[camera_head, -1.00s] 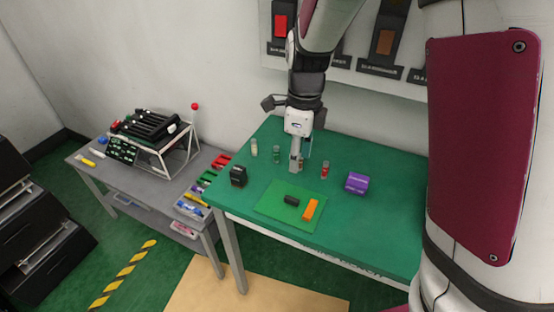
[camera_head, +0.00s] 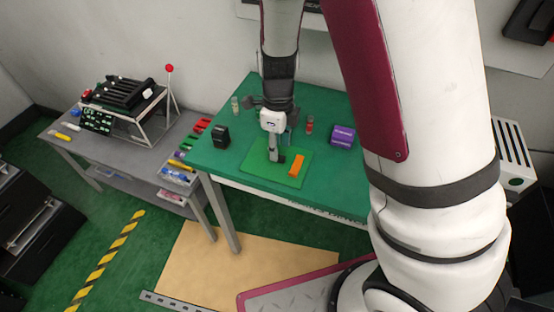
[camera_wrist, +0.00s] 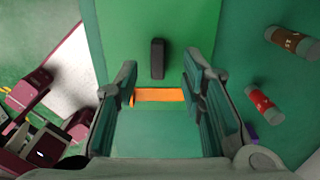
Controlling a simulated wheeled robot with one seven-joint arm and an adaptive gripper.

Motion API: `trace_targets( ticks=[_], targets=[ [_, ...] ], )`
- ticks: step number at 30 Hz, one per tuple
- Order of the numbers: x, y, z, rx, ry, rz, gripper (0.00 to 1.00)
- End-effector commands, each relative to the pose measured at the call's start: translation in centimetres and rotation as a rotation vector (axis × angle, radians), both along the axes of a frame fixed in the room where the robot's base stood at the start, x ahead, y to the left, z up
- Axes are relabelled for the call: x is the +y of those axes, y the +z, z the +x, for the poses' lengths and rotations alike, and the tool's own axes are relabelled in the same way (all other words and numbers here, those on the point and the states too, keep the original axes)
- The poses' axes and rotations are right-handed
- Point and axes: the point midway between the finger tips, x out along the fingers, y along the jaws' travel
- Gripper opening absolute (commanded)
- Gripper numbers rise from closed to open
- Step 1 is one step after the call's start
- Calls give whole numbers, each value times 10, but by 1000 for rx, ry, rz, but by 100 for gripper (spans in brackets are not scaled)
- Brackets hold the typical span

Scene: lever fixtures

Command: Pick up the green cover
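A flat light green sheet (camera_head: 255,168), the only thing in view that looks like the green cover, lies on the darker green table. A black block (camera_wrist: 157,58) and an orange block (camera_head: 296,166) lie on it. My gripper (camera_head: 276,158) points down over the sheet, near the black block, which it partly hides in the head view. In the wrist view my gripper (camera_wrist: 161,80) has its fingers wide apart, with the orange block (camera_wrist: 160,95) seen between them. A teal area fills the lower gap; I cannot tell whether it is table or something nearer. Fingertip contact is unclear.
On the green table (camera_head: 240,110) stand a black box (camera_head: 220,133) left, a red-labelled bottle (camera_head: 309,125) and a purple box (camera_head: 342,137) right, and a pale bottle (camera_head: 235,105) behind. A grey side table (camera_head: 130,160) with a rack is at left.

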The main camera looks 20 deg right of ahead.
Motion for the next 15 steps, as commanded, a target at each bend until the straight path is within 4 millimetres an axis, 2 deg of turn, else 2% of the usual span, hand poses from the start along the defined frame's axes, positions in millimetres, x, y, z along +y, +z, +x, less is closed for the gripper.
trace_targets(
  ticks=[3, 6, 15],
  targets=[
    [1, -19, -3, 4, -2, -1, 37],
    [1, -29, -3, 3, -1, 0, 37],
    [1, -33, -2, -1, 0, -1, 37]
  ],
)
